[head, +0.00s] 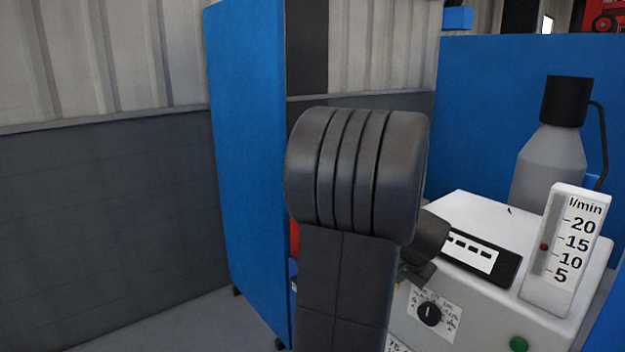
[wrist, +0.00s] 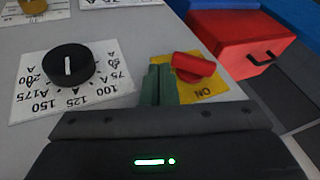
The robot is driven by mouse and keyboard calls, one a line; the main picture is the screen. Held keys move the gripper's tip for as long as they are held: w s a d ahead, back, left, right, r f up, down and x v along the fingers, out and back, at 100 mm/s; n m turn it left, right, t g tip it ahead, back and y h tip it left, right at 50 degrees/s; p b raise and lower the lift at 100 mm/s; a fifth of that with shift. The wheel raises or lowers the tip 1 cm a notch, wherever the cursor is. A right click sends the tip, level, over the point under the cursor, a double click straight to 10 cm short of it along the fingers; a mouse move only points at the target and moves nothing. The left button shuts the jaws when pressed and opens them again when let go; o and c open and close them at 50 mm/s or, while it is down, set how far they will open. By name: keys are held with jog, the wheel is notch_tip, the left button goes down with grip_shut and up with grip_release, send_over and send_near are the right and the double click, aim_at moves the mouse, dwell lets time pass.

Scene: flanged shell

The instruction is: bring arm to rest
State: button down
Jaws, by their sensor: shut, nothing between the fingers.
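My gripper (wrist: 160,72) is shut and empty in the wrist view, its two greenish fingers pressed together. The fingertips are just left of a red rotary switch (wrist: 193,66) on a yellow plate (wrist: 205,88) marked ON. I cannot tell whether they touch the switch. A black dial (wrist: 68,66) with a numbered scale is left of the fingers. In the head view my dark arm stands in front of the white machine (head: 470,215) and hides the fingers and the red switch.
The machine carries a flow gauge (head: 568,245), a black dial (head: 430,314) and a green button (head: 519,344). A grey bottle (head: 548,165) stands behind. A blue panel (head: 250,150) is behind my arm. A red box (wrist: 235,45) is beyond the machine's edge. Floor at left is clear.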

jog(key=s+r+t, duration=0.1)
jog(key=s+r, duration=0.5)
jog(key=r, duration=0.2)
jog(key=shift+s+d+r+m, duration=0.25)
jog(key=shift+d+r+m, duration=0.05)
jog(key=shift+d, duration=0.15)
jog(key=shift+f, duration=0.1)
